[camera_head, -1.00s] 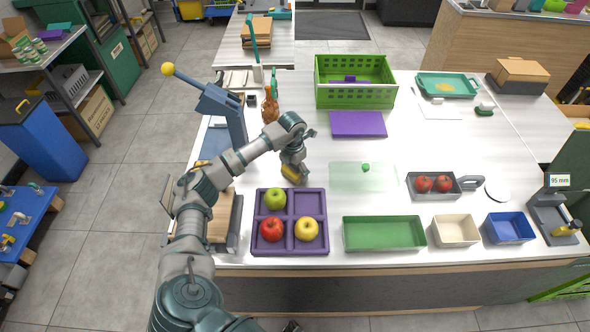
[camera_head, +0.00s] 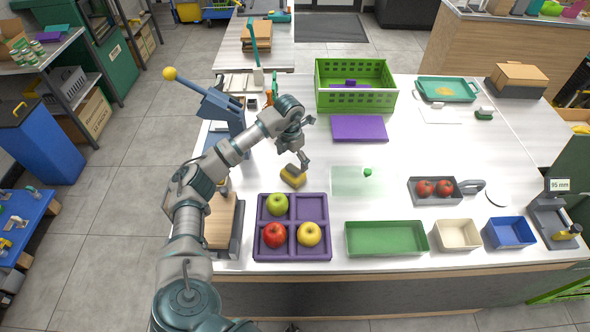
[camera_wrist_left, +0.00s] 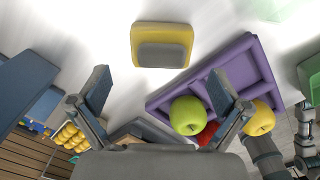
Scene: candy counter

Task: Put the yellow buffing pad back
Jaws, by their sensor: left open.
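The yellow buffing pad (camera_head: 293,179) lies on the white counter behind the purple tray, with a dark grey block on its top. In the left wrist view the pad (camera_wrist_left: 176,32) lies ahead of the fingertips, clear of both. My left gripper (camera_head: 304,158) is just above and behind the pad in the head view. In the left wrist view my left gripper (camera_wrist_left: 160,88) has its two fingers wide apart with nothing between them. My right gripper is in neither view.
The purple tray (camera_head: 292,222) holds a green, a red and a yellow apple; its back right compartment is empty. A translucent green sheet (camera_head: 350,187) lies right of the pad. A purple mat (camera_head: 359,128) and a green crate (camera_head: 354,98) are farther back. A blue lever stand (camera_head: 226,112) stands left.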

